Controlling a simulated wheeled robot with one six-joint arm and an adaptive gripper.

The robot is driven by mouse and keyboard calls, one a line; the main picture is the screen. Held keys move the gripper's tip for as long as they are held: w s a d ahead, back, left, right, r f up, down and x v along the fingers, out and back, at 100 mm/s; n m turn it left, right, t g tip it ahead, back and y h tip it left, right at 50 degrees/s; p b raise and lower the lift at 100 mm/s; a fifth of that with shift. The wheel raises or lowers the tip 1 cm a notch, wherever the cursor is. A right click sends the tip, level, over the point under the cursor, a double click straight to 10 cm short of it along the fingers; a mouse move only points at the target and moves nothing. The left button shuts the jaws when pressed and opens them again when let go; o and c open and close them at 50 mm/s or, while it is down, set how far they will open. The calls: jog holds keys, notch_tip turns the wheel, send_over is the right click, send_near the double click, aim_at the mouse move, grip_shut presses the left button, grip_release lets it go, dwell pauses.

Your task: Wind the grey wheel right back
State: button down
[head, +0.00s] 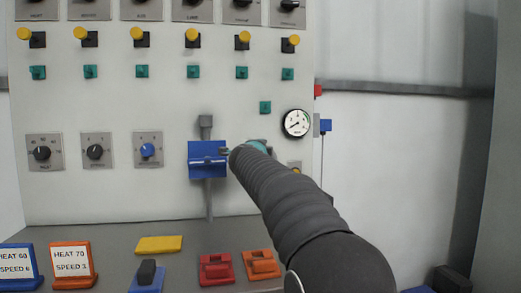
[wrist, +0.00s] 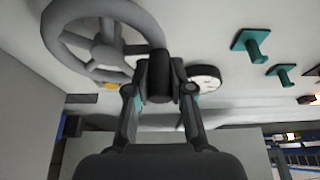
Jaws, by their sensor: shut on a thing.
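The grey wheel (wrist: 72,60), a spoked handwheel, shows large at the upper left in the wrist view, on the pale panel. A dark upright grip (wrist: 160,78) stands at the right of its rim. My gripper (wrist: 160,92) has one finger on each side of this grip and is shut on it. In the head view my dark arm reaches up to the panel and hides the wheel and the fingertips.
A round gauge (head: 296,123) is on the panel right of my arm. A blue bracket (head: 207,159) is just left of it. Rows of knobs and teal pegs fill the panel above. Coloured blocks and label stands (head: 72,264) are on the grey shelf below.

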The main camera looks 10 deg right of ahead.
dwell(0.4)
jog(key=c, duration=1)
grip_release()
jog(key=shift+d, duration=0.1)
jog(key=v, duration=1.2)
